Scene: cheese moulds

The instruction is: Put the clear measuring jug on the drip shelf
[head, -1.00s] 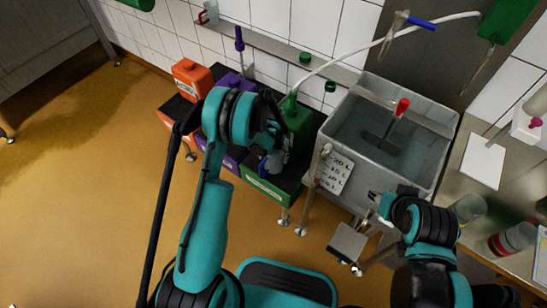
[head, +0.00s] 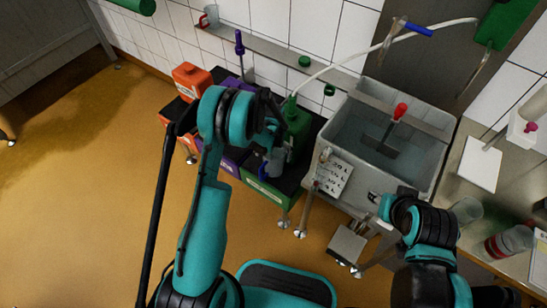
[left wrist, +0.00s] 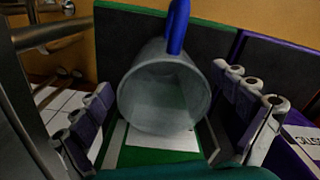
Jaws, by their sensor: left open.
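The clear measuring jug (left wrist: 160,95) with a blue handle (left wrist: 178,25) lies between the two fingers of my left gripper (left wrist: 168,98) in the left wrist view, its round face toward the camera. The fingers are open, one on each side, with gaps to the jug. In the head view the left gripper (head: 270,143) is over the green crate, and the jug (head: 275,162) is partly hidden beneath it. The drip shelf (head: 270,46) runs along the tiled wall behind. My right arm shows at the right; its fingers are not clear.
A jug with a red handle (head: 209,17) stands at the shelf's left end. A grey vat (head: 385,140) with a hose stands to the right. Clear containers (head: 468,210) stand on the right bench.

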